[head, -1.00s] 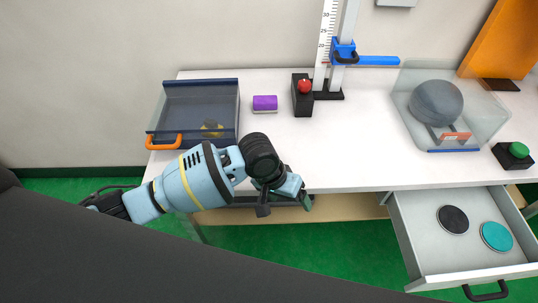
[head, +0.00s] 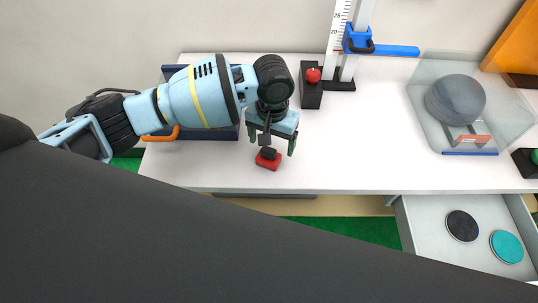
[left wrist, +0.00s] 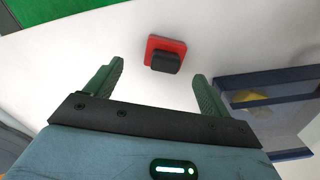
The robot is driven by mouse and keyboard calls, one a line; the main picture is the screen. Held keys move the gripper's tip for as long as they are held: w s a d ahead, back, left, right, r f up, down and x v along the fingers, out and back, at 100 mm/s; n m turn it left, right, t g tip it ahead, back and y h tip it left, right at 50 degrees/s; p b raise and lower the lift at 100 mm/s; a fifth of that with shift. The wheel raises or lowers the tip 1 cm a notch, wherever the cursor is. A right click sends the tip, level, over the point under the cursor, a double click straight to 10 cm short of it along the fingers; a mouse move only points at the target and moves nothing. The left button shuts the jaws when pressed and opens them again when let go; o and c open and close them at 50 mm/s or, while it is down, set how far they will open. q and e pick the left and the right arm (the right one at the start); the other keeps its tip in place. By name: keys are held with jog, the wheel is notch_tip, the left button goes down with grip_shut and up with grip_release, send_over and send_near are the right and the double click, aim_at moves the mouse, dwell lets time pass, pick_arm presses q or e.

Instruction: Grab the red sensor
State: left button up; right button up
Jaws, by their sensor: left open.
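The red sensor (head: 267,162) is a small red block with a black top. It lies on the white table near the front edge, just below my left gripper in the head view. My left gripper (head: 271,148) is open and empty, its green fingers pointing down towards the sensor. In the left wrist view the sensor (left wrist: 165,54) shows beyond and between the two open fingertips (left wrist: 158,73), apart from both. My right gripper is not in view.
A clear box with a grey ball (head: 455,100) stands at the right. A black block with a red button (head: 312,84) and a ruler stand (head: 338,84) are at the back. A blue-walled tray (head: 215,134) is partly hidden behind my left arm. An open drawer (head: 422,222) juts out front right.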

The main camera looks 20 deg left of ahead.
aim_at(269, 150)
pick_arm(q)
jog(key=shift+w+f, duration=0.1)
jog(key=shift+f, duration=0.4)
jog(key=shift+s+a+f, duration=0.1)
jog(key=shift+a+f, duration=0.1)
jog(key=shift+f, duration=1.1)
jog(key=shift+s+a+f, duration=0.1)
jog(key=shift+a+f, duration=0.05)
jog(key=shift+f, duration=1.1)
jog(key=shift+c, duration=1.2)
jog(key=c, duration=0.9)
jog(key=shift+r, duration=0.1)
